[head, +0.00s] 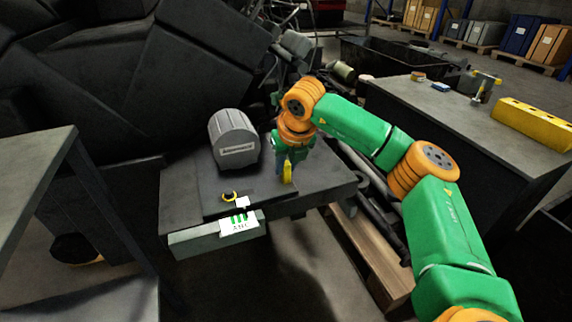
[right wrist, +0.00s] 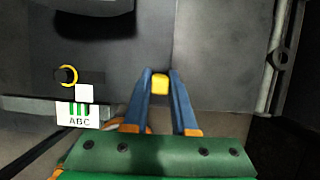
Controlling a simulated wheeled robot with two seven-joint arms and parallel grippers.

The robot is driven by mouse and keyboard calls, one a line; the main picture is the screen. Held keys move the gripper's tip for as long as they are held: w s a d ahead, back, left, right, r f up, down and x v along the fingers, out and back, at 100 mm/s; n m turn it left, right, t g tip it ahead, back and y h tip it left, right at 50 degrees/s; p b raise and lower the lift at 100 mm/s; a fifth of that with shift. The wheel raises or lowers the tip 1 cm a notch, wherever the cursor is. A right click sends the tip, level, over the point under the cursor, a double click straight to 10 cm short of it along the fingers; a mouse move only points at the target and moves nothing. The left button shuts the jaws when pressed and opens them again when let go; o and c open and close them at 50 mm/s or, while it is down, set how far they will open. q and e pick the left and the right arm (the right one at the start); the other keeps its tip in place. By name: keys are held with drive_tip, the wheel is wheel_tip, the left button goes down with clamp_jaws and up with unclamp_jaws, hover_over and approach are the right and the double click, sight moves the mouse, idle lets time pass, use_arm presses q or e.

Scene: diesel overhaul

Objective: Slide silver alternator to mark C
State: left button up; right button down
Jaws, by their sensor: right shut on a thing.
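The silver alternator (head: 235,138), a grey rounded housing with a pale label on its front, stands on the dark plate of the bench. In the right wrist view only its dark lower edge (right wrist: 95,6) appears to show at the top left. My right gripper (head: 286,172) is to the right of the alternator, apart from it, pointing down. Its blue fingers (right wrist: 160,82) are shut on a small yellow block (right wrist: 160,86). A white card with green bars and the letters ABC (head: 239,223) is at the bench's front edge. My left gripper is out of view.
A yellow-and-black ring (head: 229,196) and a small white tag (head: 242,203) lie near the plate's front edge. A second table (head: 440,105) at the right carries a yellow bar (head: 532,124). A dark engine mass fills the back left.

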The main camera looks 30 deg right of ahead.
drive_tip(key=shift+a+r+p, duration=0.1)
drive_tip(key=shift+a+p, duration=0.05)
drive_tip(key=shift+p, duration=0.15)
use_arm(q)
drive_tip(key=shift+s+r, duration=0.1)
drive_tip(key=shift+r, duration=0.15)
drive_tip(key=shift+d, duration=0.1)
use_arm(e)
drive_tip(key=c, duration=0.7)
unclamp_jaws()
drive_tip(key=shift+a, duration=0.1)
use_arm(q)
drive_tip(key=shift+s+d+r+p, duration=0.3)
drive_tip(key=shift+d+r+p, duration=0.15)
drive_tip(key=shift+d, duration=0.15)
use_arm(e)
drive_tip(key=v, duration=0.6)
drive_tip(key=shift+s+r, duration=0.2)
drive_tip(key=shift+r, duration=0.15)
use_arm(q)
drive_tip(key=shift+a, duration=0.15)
